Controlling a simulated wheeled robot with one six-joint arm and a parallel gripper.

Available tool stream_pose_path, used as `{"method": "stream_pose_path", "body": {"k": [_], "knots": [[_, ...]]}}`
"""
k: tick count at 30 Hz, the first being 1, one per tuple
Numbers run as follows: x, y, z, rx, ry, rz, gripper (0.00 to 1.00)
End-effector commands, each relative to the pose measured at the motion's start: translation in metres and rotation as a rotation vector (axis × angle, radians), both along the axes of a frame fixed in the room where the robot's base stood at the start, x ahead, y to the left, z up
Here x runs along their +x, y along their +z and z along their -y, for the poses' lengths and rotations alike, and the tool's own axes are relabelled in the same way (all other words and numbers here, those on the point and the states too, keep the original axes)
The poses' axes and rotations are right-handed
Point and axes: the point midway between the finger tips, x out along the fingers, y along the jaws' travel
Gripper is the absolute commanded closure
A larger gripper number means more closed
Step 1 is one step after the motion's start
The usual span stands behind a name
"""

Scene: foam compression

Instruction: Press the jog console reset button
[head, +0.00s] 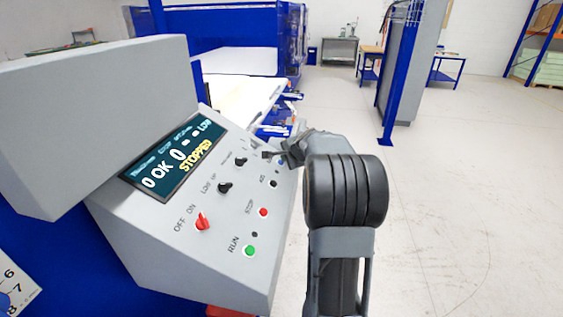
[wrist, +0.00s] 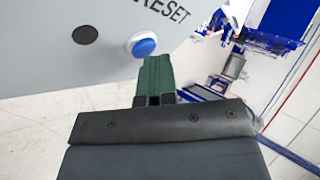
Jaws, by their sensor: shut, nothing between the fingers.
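In the wrist view a blue button (wrist: 144,47) with a white collar sits on the grey console face, beside the printed word RESET. My gripper (wrist: 157,62) is shut and empty, its dark green fingertips just below and slightly right of the button in the picture. I cannot tell whether they touch it. In the head view my gripper (head: 268,155) is at the upper right part of the sloping jog console (head: 160,235). The console display (head: 174,160) reads STOPPED.
The console also carries a red OFF/ON switch (head: 202,222), a red STOP button (head: 263,212), a green RUN button (head: 250,251) and black knobs (head: 225,187). A dark round fitting (wrist: 85,34) lies left of the blue button. Open floor (head: 460,210) is to the right.

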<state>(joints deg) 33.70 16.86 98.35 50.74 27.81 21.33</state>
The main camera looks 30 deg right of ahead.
Motion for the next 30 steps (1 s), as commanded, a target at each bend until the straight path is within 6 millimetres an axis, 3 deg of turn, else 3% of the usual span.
{"method": "stream_pose_path", "body": {"k": [17,30], "knots": [[-0.004,0.009,0.005,-0.001,-0.002,0.001,1.00],[-0.018,0.046,0.020,-0.001,-0.003,0.002,1.00]]}}
